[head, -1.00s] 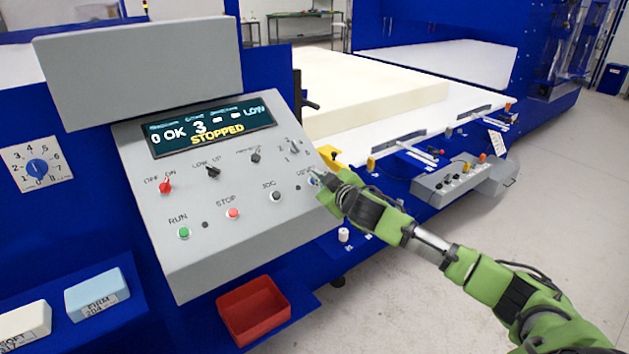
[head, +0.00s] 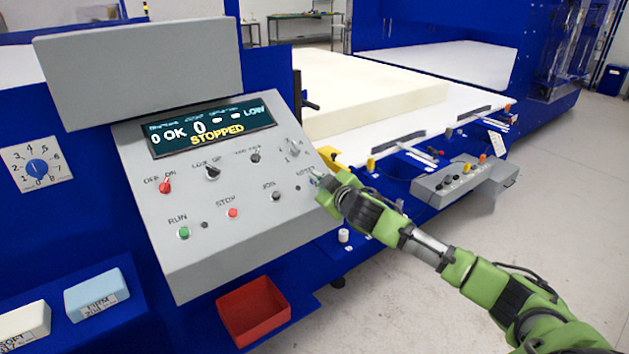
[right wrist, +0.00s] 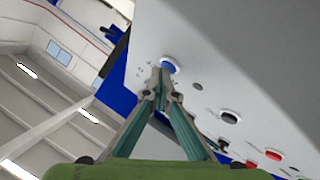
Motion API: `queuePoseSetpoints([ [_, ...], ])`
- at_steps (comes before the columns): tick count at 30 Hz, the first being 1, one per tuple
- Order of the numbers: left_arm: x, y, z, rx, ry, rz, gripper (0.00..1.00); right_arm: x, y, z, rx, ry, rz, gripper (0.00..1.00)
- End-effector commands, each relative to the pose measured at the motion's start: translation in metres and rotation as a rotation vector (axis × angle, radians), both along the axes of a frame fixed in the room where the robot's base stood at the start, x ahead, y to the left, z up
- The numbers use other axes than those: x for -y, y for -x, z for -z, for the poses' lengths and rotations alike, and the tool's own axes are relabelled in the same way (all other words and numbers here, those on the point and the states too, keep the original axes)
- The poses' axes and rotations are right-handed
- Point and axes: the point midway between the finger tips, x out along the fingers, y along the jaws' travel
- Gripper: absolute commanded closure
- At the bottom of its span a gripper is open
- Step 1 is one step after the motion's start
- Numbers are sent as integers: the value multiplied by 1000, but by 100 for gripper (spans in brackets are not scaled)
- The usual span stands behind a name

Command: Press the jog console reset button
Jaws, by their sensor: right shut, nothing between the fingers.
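The grey jog console (head: 240,178) has a sloped panel with a display (head: 210,127) reading "0 OK", "0", "LOW" and "STOPPED". A blue button in a pale ring (right wrist: 170,65) is at the panel's right edge; its label is partly hidden in the head view. My right gripper (head: 316,179) is shut and empty, its tips at this button. In the right wrist view the closed fingertips (right wrist: 162,70) overlap the button's face; they appear to touch it, but the exact contact is hard to tell. My left gripper is in neither view.
Nearby on the panel are the black JOG button (head: 276,196), red STOP button (head: 233,213), green RUN button (head: 184,233) and several switches. A red tray (head: 222,309) sits below. A foam slab (head: 380,95) lies behind. Floor at right is clear.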

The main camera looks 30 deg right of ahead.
Motion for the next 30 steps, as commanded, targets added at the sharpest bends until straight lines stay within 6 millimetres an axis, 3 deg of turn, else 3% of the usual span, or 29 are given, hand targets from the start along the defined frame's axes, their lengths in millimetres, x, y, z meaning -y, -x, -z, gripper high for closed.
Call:
queuePoseSetpoints([
  [9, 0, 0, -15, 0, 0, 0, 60, 1, 8, -12, -4, 0, 0, 100],
  [20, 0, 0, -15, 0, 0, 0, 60, 1, 9, -14, -2, 0, 1, 100],
  [30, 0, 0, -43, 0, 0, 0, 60, 2, 24, -42, -2, 1, 0, 100],
])
